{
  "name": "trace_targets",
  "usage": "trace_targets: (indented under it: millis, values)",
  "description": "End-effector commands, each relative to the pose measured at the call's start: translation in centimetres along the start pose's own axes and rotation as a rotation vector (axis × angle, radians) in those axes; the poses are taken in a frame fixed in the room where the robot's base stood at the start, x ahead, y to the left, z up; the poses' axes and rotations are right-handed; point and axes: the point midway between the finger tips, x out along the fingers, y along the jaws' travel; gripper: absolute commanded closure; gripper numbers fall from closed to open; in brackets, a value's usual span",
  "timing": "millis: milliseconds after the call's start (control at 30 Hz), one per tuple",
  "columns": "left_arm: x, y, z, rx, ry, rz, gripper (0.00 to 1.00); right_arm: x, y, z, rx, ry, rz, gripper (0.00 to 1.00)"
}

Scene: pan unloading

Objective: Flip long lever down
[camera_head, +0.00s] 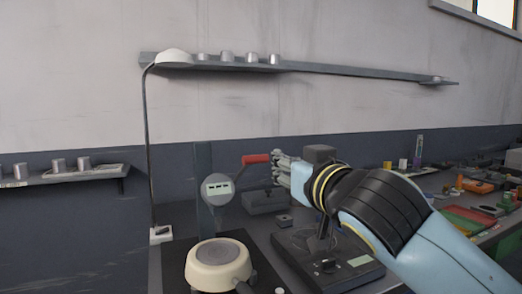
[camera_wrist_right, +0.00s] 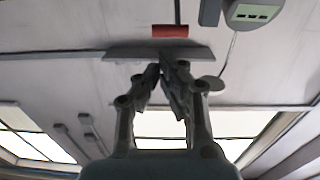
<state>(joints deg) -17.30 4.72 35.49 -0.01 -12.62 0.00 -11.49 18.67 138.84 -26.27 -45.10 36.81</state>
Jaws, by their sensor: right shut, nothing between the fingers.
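The long lever ends in a red handle (camera_head: 255,159), which lies roughly level above the bench, beside a grey round box with a small display (camera_head: 217,188). The red handle also shows at the top of the right wrist view (camera_wrist_right: 170,31). My right gripper (camera_head: 278,168) comes in from the right, with its fingers close to the right end of the red handle in the head view. In the right wrist view the closed fingers (camera_wrist_right: 168,72) are empty, with the handle ahead of the tips and apart from them. My left gripper is not in view.
A cream round pan-like vessel (camera_head: 218,264) stands on the bench at the front. A dark device (camera_head: 327,262) sits below my right arm. A wall shelf (camera_head: 320,69) holds small metal cups. Coloured parts crowd the bench at the far right.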

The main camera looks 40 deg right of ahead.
Motion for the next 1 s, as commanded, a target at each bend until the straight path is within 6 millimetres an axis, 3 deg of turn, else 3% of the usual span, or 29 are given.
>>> trace_targets:
  millis: [33,100,200,633,767,1000]
  values:
    - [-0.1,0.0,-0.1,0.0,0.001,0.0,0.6,0.1,-0.1,-1.8,0.009,0.051,-0.008,1.0]
    - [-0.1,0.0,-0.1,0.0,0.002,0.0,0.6,0.1,-0.3,-3.5,0.021,0.102,-0.019,1.0]
    - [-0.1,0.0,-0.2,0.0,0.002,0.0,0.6,0.0,-0.4,-4.5,0.028,0.135,-0.025,1.0]
    - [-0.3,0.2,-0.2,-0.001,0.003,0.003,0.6,0.6,-0.4,-4.7,0.029,0.139,-0.026,1.0]
    - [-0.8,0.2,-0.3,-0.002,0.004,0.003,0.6,2.3,-0.5,-5.1,0.03,0.139,-0.025,1.0]
    - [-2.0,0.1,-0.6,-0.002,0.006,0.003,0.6,7.3,-0.6,-5.9,0.031,0.138,-0.024,1.0]
